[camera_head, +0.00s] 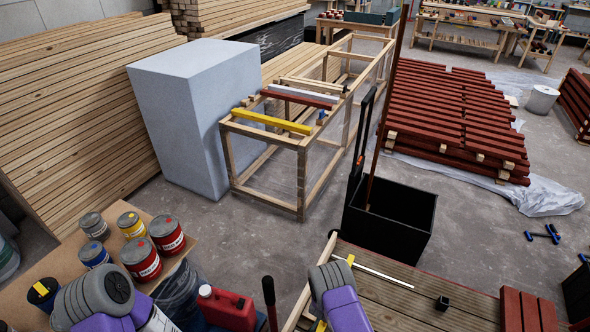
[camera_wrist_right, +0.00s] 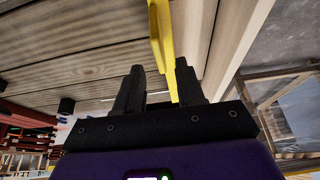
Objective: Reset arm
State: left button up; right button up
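My right gripper (camera_wrist_right: 160,80) shows in the right wrist view with its two dark fingers apart. A narrow yellow piece (camera_wrist_right: 160,40) runs over a plank surface and ends between the fingers, nearer the right one; a gap shows on its left side. I cannot tell whether it touches a finger. In the head view my right arm (camera_head: 338,295) is over the near end of the wooden bench (camera_head: 400,302), and its fingers are hidden. My left arm (camera_head: 95,300) is at the lower left beside the paint cans; its gripper is out of sight.
A wooden rack (camera_head: 302,160) carries yellow (camera_head: 272,122), red (camera_head: 300,97) and white (camera_head: 305,93) battens. Paint cans (camera_head: 140,257) stand on a board at left. A red canister (camera_head: 228,308) is between my arms. A black bin (camera_head: 400,225) stands behind the bench.

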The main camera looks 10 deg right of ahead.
jog(key=s+a+r+n+g+y+p, duration=0.1)
jog(key=s+a+r, duration=0.4)
jog(key=s+r, duration=0.5)
jog(key=s+a+r+n+g+y+p, duration=0.2)
jog(key=s+a+r+n+y+p, duration=0.1)
jog(key=s+r, duration=0.8)
jog(key=s+a+y+p, duration=0.1)
jog(key=a+y, duration=0.1)
jog(key=a, duration=0.1)
jog(key=shift+s+a+r+n+y, duration=0.15)
jog(key=shift+s+r+n+y, duration=0.15)
jog(key=shift+s+y, duration=0.1)
dwell(0.4)
